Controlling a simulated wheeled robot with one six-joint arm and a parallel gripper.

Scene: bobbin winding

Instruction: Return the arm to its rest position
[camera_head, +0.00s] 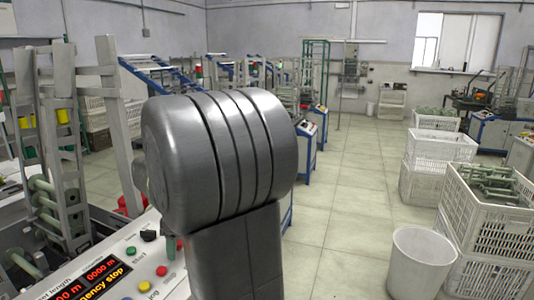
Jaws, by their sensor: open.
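A large dark grey rounded arm joint and link of mine fill the middle foreground of the head view. The joint stands upright in front of the machine panel and hides part of the aisle behind it. My gripper does not show in this view, so its fingers and anything between them cannot be seen.
A control panel (125,265) with coloured buttons and red displays is at lower left, beside a metal frame with green bobbins (45,200). White crates (490,235) and a white bin (421,265) stand at right. Tiled floor (350,195) is clear between.

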